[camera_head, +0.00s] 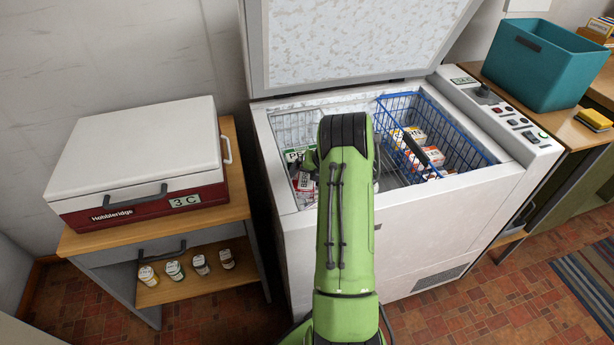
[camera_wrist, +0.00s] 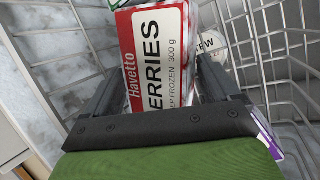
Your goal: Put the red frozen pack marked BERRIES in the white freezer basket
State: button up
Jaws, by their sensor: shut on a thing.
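The red and white BERRIES pack (camera_wrist: 158,55) is between the fingers of my gripper (camera_wrist: 160,78), which is shut on it. In the head view a red part of the pack (camera_head: 306,186) shows left of my arm, and my gripper is mostly hidden behind the arm. The white wire freezer basket (camera_head: 288,124) is in the left part of the open chest freezer. Pale wires of the basket (camera_wrist: 262,40) show on both sides of the pack in the wrist view. I cannot tell whether the pack touches the basket floor.
A green-marked pack (camera_head: 296,155) lies beside the berries pack. A white pack (camera_wrist: 214,46) is right of my fingers. A blue wire basket (camera_head: 460,145) with several orange-marked packs is at right. The freezer lid (camera_head: 355,40) stands open.

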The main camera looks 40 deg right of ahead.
jog(key=shift+f, duration=0.25)
jog(key=o, duration=1)
